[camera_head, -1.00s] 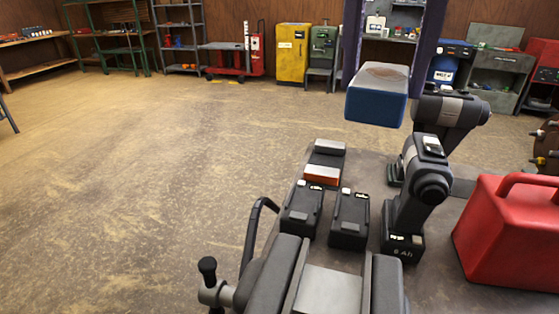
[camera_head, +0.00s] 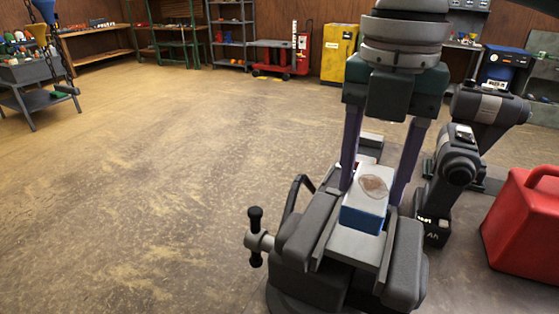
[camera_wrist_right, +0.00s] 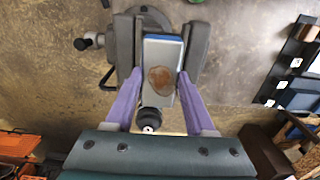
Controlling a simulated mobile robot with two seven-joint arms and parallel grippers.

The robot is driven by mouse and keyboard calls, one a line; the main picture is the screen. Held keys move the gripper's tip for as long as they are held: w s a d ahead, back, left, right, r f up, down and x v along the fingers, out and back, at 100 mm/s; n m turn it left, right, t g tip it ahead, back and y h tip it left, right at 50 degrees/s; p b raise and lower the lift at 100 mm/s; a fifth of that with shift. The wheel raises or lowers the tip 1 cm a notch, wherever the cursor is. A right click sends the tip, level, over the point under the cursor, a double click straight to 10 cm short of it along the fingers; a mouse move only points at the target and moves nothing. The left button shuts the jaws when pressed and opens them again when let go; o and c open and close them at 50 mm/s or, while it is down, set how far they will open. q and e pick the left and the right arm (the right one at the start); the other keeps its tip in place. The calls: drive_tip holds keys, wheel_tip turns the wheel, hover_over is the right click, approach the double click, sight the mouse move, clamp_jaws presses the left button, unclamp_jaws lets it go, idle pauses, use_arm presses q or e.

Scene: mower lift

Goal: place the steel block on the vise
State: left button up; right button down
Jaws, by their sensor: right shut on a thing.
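The steel block (camera_head: 362,218) has blue sides and a grey top with a rusty brown patch. My right gripper (camera_head: 370,190) is shut on it from above, one purple finger on each side. The block is low over the grey plate between the dark jaws of the vise (camera_head: 405,265). I cannot tell whether it touches the plate. In the right wrist view the block (camera_wrist_right: 161,52) lies between the fingers of the right gripper (camera_wrist_right: 160,78), lined up between the jaws of the vise (camera_wrist_right: 125,45). My left gripper is not in view.
A black-and-grey power tool (camera_head: 455,165) stands close right of the gripper. A red can (camera_head: 525,225) is on the bench at the right. The vise handle (camera_head: 256,238) sticks out left. Open floor (camera_head: 150,190) lies to the left.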

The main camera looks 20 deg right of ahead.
sight(370, 185)
drive_tip(key=shift+f, duration=2.9)
drive_tip(key=shift+f, duration=0.1)
drive_tip(key=shift+c, duration=1.3)
unclamp_jaws()
wheel_tip(370, 185, up, 12)
drive_tip(key=shift+r+b, duration=0.15)
drive_tip(key=shift+b, duration=0.3)
